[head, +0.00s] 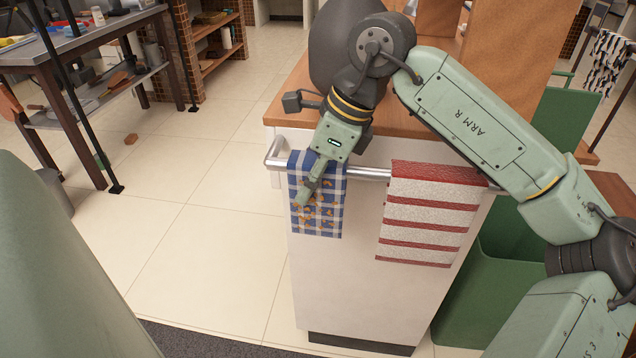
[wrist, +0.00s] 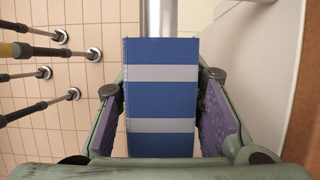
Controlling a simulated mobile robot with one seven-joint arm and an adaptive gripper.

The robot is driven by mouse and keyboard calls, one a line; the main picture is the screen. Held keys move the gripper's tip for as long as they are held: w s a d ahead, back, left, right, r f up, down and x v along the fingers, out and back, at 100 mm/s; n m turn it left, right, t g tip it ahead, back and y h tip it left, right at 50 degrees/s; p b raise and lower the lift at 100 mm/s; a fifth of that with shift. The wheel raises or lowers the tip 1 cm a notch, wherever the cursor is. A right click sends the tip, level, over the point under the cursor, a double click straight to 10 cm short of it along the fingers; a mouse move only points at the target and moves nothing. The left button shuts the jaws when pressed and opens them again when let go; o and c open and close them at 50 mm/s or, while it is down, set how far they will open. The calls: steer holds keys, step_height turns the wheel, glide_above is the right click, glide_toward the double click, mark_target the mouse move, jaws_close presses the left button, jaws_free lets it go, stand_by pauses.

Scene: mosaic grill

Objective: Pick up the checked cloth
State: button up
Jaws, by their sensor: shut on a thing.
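The blue and white checked cloth (head: 333,212), with orange marks on it, hangs over the left part of a metal rail (head: 365,173) on the side of a white cabinet. My gripper (head: 302,202) reaches down to it from above, in front of its upper part. In the wrist view the cloth (wrist: 160,100) shows as a blue strip with pale bands between my two fingers (wrist: 161,84), and the rail (wrist: 160,17) runs beyond it. My gripper is shut on the cloth, which is still over the rail.
A red and white striped cloth (head: 430,215) hangs to the right on the same rail. The white cabinet (head: 340,275) has a wooden top (head: 290,100). A green bin (head: 490,270) stands to its right.

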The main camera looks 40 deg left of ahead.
steer(key=c, duration=0.3)
steer(key=shift+r, duration=0.15)
step_height(320, 180, up, 18)
steer(key=shift+f+p, duration=0.15)
steer(key=shift+p, duration=0.45)
steer(key=shift+p, duration=0.35)
stand_by(0.4)
stand_by(0.7)
steer(key=o, duration=0.5)
jaws_close()
